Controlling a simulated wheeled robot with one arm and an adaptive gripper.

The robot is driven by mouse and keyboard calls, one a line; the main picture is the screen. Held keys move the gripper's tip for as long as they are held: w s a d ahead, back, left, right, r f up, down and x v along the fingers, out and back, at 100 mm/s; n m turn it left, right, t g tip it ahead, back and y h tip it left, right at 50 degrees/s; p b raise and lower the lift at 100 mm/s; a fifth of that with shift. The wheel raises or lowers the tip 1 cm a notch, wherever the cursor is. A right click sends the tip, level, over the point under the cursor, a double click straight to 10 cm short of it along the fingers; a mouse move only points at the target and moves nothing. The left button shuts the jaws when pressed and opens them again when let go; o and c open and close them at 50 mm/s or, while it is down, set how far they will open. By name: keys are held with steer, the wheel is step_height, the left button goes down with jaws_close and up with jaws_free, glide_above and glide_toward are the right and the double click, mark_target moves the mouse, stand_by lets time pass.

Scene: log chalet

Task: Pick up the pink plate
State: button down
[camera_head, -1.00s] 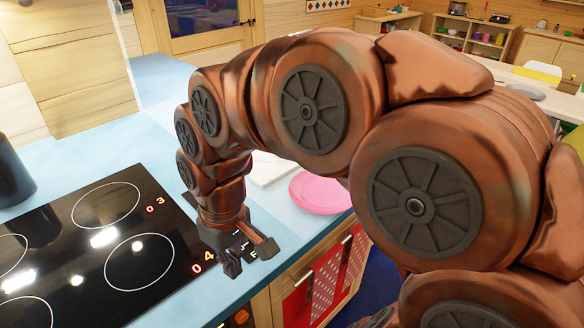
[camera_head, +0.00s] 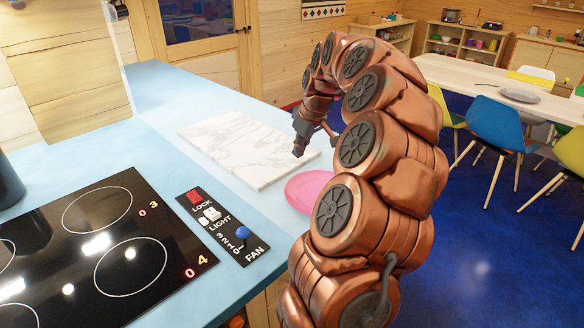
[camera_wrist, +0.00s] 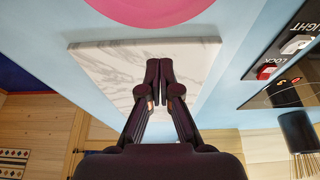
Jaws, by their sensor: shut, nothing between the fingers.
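The pink plate (camera_head: 308,187) lies on the light blue counter near its right edge, beside the near end of a white marble board. My arm hides part of its right side in the head view. In the wrist view the pink plate (camera_wrist: 165,8) is cut off by the top edge. My gripper (camera_head: 317,142) is above the counter's right side, beyond the plate and near the board's right corner. In the wrist view my gripper (camera_wrist: 159,66) has its fingertips together and empty, with the marble board behind them.
The white marble board (camera_head: 235,145) lies flat on the blue counter (camera_head: 165,95). A black cooktop (camera_head: 95,250) and a control panel (camera_head: 222,226) with a blue knob are at the left. A white dining table (camera_head: 470,80) with several chairs stands across the blue floor.

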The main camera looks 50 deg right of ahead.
mark_target(300, 182)
steer(key=p+x, duration=0.2)
steer(key=x, duration=0.7)
steer(key=shift+w+f, duration=0.15)
steer(key=shift+f, duration=0.25)
steer(key=s+b, duration=0.2)
steer(key=b, duration=0.1)
steer(key=shift+s+f, duration=0.2)
steer(key=shift+f, duration=0.05)
steer(key=shift+s+r+b, duration=0.15)
steer(key=shift+s+b, duration=0.55)
steer(key=shift+s, duration=0.1)
steer(key=shift+s+r, duration=0.15)
steer(key=shift+s, duration=0.1)
